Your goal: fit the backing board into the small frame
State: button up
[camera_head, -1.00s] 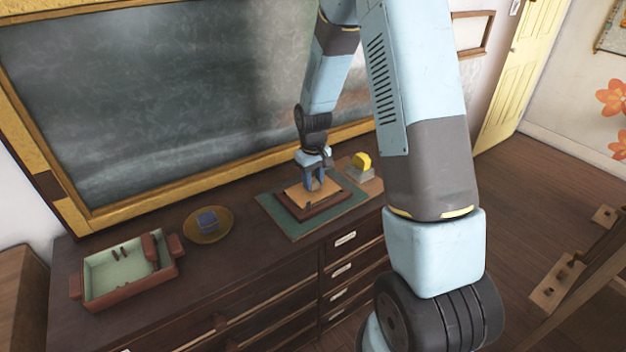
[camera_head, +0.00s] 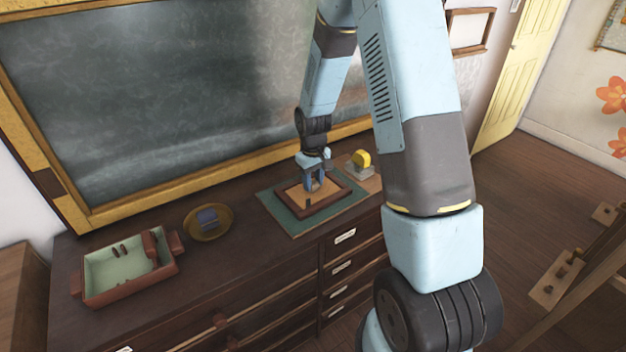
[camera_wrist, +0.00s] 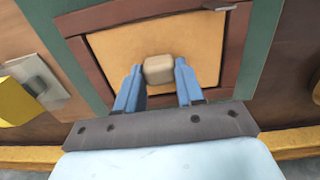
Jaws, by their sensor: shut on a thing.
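The backing board (camera_head: 298,193) is a flat tan panel with a pale block-like knob (camera_wrist: 158,69) on top. My gripper (camera_head: 314,188) is shut on this knob, pointing down, with a blue finger on each side in the wrist view (camera_wrist: 157,67). The small frame (camera_head: 318,209) is dark brown and lies flat on a green mat (camera_head: 293,229). The board lies within the frame's opening, with the rim showing around it. The wrist view shows the frame's side rails (camera_wrist: 87,68) beside the board. I cannot tell whether the board is fully seated. The near board edge is partly hidden by my gripper.
A small dark tab (camera_wrist: 221,8) sits at the frame's edge. A yellow rounded thing (camera_head: 361,159) on a grey block stands right of the mat. Left are a round dish (camera_head: 190,235) holding a blue-grey block and a green-lined tray (camera_head: 92,296) holding small brown pieces.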

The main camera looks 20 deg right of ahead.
aim_at(313, 182)
jog(key=shift+f, duration=0.1)
jog(key=o, duration=1.1)
jog(key=shift+c, duration=0.2)
notch_tip(313, 182, up, 13)
jog(key=s+d+r+m+t, duration=0.2)
jog(key=s+r+t, duration=0.1)
jog(key=s+r, duration=1.1)
jog(key=s+r+m+t, duration=0.1)
jog(key=s+r, duration=0.3)
jog(key=s, duration=0.3)
jog(key=s+d+r+m+t, duration=0.1)
jog(key=s+r, duration=0.3)
jog(key=s, duration=0.3)
jog(key=shift+d+t, duration=0.15)
jog(key=shift+t, duration=0.15)
